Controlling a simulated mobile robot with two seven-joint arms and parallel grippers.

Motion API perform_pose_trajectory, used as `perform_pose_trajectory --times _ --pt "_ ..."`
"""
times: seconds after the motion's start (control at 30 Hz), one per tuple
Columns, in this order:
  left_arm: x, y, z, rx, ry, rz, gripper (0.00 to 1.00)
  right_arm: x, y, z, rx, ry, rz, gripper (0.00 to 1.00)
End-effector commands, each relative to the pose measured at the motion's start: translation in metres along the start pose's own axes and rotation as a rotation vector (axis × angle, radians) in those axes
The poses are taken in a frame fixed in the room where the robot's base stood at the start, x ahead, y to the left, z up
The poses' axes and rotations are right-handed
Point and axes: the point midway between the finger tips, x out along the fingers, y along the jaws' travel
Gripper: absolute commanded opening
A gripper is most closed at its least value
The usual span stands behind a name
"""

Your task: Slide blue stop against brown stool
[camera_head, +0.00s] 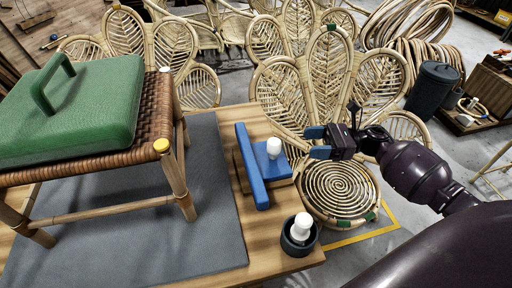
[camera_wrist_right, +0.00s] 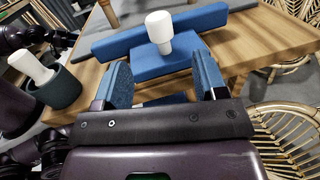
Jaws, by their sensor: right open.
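The blue stop (camera_head: 251,168) is a long upright bar with a blue block (camera_head: 268,163) behind it and a white knob (camera_head: 273,147) on top. It lies on the wooden table, to the right of the brown stool (camera_head: 176,178), with a gap between them. The stool has a woven brown seat and stands on a grey mat. My right gripper (camera_head: 317,142) is open and empty, to the right of the knob and apart from it. In the right wrist view the stop (camera_wrist_right: 160,38) and knob (camera_wrist_right: 159,28) are ahead of the spread blue fingers (camera_wrist_right: 160,72). My left gripper is not in view.
A green case (camera_head: 85,112) with a handle lies on the stool. A dark cup (camera_head: 299,238) holding a white-knobbed thing stands at the table's front right corner. The grey mat (camera_head: 200,225) is bare between stool and stop. Rattan chairs (camera_head: 338,185) stand beyond the table.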

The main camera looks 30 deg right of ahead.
Motion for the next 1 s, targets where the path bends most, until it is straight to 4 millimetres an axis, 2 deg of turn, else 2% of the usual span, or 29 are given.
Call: perform_pose_trajectory --times 0.13,0.23,0.7,1.0 --pt "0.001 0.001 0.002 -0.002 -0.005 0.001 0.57 0.003 -0.002 -0.003 -0.048 0.020 0.031 0.65" --pt "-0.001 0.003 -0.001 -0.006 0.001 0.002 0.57 0.012 -0.002 -0.001 -0.052 0.018 0.032 0.65" --pt "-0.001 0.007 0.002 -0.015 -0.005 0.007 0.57 0.087 0.000 -0.002 -0.047 0.015 0.029 0.65" --pt "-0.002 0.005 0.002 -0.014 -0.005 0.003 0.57 0.106 0.001 -0.003 -0.046 0.017 0.028 0.65"
